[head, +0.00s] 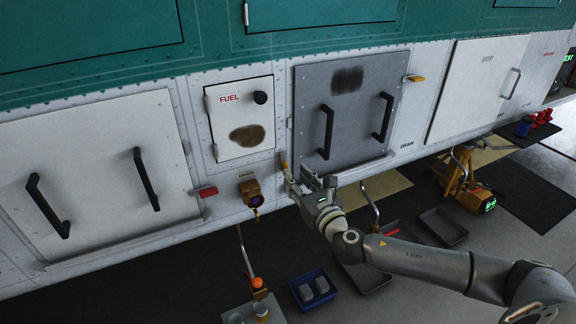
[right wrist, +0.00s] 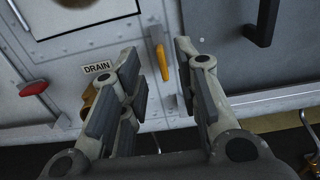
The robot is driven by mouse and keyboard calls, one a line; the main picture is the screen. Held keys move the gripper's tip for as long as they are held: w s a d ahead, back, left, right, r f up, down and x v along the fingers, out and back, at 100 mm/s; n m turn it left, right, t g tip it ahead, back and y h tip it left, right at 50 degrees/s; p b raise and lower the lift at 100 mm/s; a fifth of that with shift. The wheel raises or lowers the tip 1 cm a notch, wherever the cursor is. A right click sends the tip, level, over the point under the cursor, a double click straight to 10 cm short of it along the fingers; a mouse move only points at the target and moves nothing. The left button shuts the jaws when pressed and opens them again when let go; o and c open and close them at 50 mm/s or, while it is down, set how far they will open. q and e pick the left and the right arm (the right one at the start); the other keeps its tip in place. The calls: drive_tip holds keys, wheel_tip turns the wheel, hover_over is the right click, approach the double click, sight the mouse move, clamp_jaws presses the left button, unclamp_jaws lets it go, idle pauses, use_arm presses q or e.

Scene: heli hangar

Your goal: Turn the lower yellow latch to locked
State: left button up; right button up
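The lower yellow latch (head: 284,162) is at the lower left edge of the grey panel (head: 308,108), and points roughly upright. In the right wrist view the yellow latch (right wrist: 162,62) appears between the two fingertips, tilted slightly. My right gripper (head: 299,180) is just in front of and below the latch. In the wrist view the gripper (right wrist: 157,75) is open, with a finger on either side of the latch; I cannot tell whether either touches it. An upper yellow latch (head: 414,78) lies roughly horizontal at the panel's upper right. My left gripper is not in view.
Black handles (head: 327,132) stand out from the grey panel. The yellow drain fitting (head: 251,192) and a red latch (head: 207,192) are to the left. A blue bin (head: 313,288) and dark trays (head: 443,228) are on the floor below.

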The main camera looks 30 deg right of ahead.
sight(287, 166)
drive_tip(key=shift+w, duration=2.95)
drive_tip(key=shift+c, duration=0.4)
clamp_jaws()
